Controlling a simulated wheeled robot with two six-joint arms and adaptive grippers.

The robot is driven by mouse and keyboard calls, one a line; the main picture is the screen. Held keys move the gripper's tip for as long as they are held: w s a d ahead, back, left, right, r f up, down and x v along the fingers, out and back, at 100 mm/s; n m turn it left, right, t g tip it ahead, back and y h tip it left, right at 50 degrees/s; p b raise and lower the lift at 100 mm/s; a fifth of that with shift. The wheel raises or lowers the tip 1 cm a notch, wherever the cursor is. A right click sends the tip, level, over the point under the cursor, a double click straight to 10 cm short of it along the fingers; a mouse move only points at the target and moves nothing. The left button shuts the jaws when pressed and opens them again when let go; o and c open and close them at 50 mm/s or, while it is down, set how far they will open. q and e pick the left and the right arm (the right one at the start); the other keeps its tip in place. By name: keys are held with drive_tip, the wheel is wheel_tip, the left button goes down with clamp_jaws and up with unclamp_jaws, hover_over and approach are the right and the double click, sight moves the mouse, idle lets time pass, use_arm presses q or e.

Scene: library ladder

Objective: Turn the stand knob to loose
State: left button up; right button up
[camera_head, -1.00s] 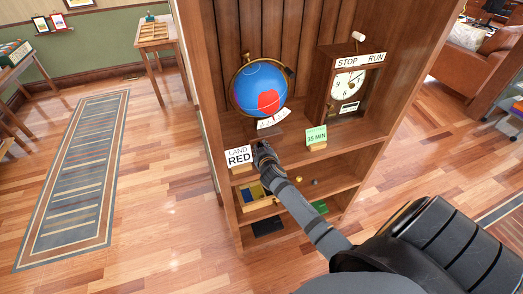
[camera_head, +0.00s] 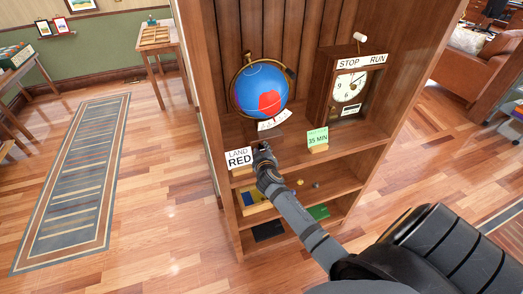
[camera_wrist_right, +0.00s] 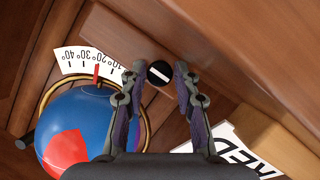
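My right gripper (camera_wrist_right: 160,70) is open, with one finger on each side of the knob. A narrow gap seems to show on both sides; I cannot tell if a finger touches it. In the head view my right gripper (camera_head: 263,150) hides the knob. The blue and red globe (camera_head: 261,88) stands just behind, with a white degree scale (camera_wrist_right: 88,61) and a red pointer. My left gripper is not in view.
A green "35 MIN" card (camera_head: 317,139) and a clock (camera_head: 349,88) marked STOP and RUN stand to the right.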

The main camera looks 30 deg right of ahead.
drive_tip(key=shift+o, duration=1.2)
drive_tip(key=v, duration=0.8)
drive_tip(key=shift+s, duration=0.15)
